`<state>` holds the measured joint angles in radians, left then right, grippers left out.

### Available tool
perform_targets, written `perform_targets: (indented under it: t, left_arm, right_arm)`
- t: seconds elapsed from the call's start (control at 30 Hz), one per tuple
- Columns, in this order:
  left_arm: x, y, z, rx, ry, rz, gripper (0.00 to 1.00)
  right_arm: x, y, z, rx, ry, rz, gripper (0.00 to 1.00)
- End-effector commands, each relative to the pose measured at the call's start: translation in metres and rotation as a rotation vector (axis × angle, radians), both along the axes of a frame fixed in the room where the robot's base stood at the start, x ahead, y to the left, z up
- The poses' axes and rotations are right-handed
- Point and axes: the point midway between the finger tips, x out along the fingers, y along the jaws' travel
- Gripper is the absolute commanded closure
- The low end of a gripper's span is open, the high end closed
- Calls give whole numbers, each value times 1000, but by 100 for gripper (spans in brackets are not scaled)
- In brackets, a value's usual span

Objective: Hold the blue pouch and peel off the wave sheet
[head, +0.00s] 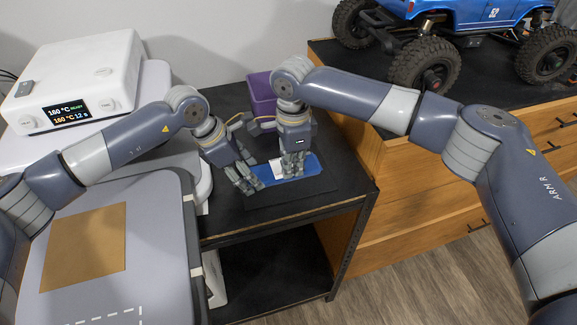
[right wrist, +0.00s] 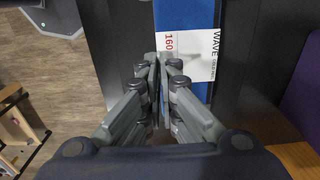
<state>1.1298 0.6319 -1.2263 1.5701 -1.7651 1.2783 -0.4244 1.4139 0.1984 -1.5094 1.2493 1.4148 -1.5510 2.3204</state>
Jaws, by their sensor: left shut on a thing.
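The blue pouch (head: 306,166) lies flat on a dark mat on the black cart top. It also shows in the right wrist view (right wrist: 186,14) as a blue strip. The white wave sheet (head: 277,168) lies on the pouch; in the right wrist view the sheet (right wrist: 196,58) reads "WAVE" and "160". My left gripper (head: 246,183) is shut on the pouch's left end. My right gripper (head: 292,170) points down over the pouch, beside the sheet. In the right wrist view its fingertips (right wrist: 158,60) are close together at the sheet's edge; whether they grip it is unclear.
A purple bin (head: 261,91) stands at the back of the cart. A white heating device (head: 76,82) with a display sits at the left. A blue RC crawler (head: 465,14) stands on the wooden cabinet (head: 425,185) at right. The mat's front part (head: 290,195) is clear.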

Motion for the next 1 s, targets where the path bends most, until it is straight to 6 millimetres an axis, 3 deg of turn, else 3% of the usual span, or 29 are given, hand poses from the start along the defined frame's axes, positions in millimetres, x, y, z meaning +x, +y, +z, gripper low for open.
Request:
perform_targets:
  t: [0.5, 1.0]
  left_arm:
    - [-1, 1, -2, 2, 2, 1, 67]
    - [-1, 1, -1, 2, 3, 0, 67]
  right_arm:
    - [1, 1, 88, 2, -4, 1, 100]
    - [0, 1, 124, 2, -3, 2, 100]
